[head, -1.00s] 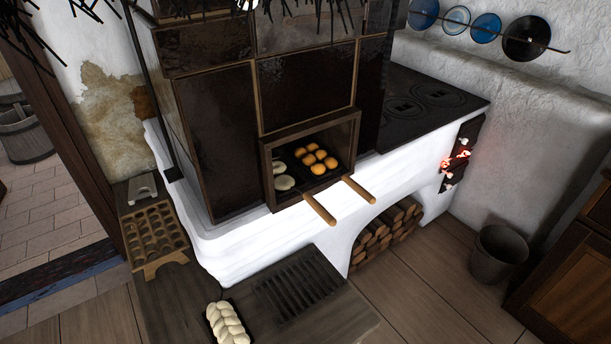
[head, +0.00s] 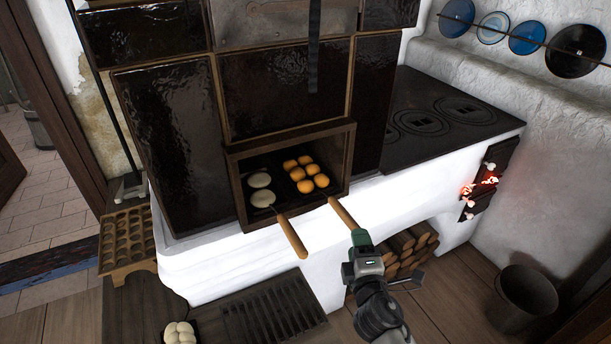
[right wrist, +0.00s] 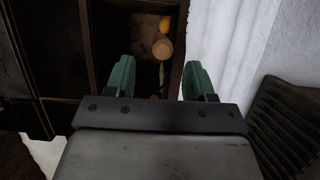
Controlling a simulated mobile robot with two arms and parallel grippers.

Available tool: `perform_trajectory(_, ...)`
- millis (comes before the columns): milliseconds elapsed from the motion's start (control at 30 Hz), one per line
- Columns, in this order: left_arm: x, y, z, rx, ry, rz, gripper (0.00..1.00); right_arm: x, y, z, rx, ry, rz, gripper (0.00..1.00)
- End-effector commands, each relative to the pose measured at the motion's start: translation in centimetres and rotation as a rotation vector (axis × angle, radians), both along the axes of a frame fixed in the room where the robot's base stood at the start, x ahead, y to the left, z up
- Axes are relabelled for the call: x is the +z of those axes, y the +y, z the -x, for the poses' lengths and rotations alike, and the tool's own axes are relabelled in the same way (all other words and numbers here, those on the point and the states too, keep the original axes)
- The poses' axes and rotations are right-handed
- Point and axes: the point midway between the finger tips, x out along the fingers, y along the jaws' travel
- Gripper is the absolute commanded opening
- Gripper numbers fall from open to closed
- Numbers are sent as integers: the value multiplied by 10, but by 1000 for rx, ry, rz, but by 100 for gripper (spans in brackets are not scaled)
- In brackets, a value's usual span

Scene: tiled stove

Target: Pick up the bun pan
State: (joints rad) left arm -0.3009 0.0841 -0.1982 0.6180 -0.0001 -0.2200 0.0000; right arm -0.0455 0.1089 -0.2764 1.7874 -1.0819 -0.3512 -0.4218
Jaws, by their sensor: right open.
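The bun pan is a dark pan holding several golden buns (head: 307,174) at the right inside the oven opening. Its wooden handle (head: 342,213) sticks out over the white ledge. My right gripper (head: 359,236) is at the outer end of this handle, with its green fingers pointing toward the oven. In the right wrist view the fingers (right wrist: 153,78) are apart. I cannot tell whether the fingers touch the handle. My left gripper is out of view.
A second pan with pale flatbreads (head: 261,189) sits left in the oven, its handle (head: 291,236) also sticking out. The oven frame (head: 238,190) surrounds both. A slotted rack (head: 270,310) and white rolls (head: 180,333) lie on the bench below. A bucket (head: 524,298) stands right.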

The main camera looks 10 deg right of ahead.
Motion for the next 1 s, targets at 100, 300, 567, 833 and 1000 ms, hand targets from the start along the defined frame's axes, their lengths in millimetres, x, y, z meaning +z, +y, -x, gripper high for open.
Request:
perform_trajectory(100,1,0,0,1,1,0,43,0,-1,-8,0,0,-1,54)
perform_trajectory(300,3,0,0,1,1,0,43,0,-4,-35,0,-1,-1,54)
perform_trajectory(567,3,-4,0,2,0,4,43,-2,-5,-59,0,1,-2,54)
perform_trajectory(833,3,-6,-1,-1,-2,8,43,-3,-5,-59,0,2,-2,43)
perform_trajectory(1000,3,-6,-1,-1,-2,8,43,-3,-5,-58,0,2,-3,17)
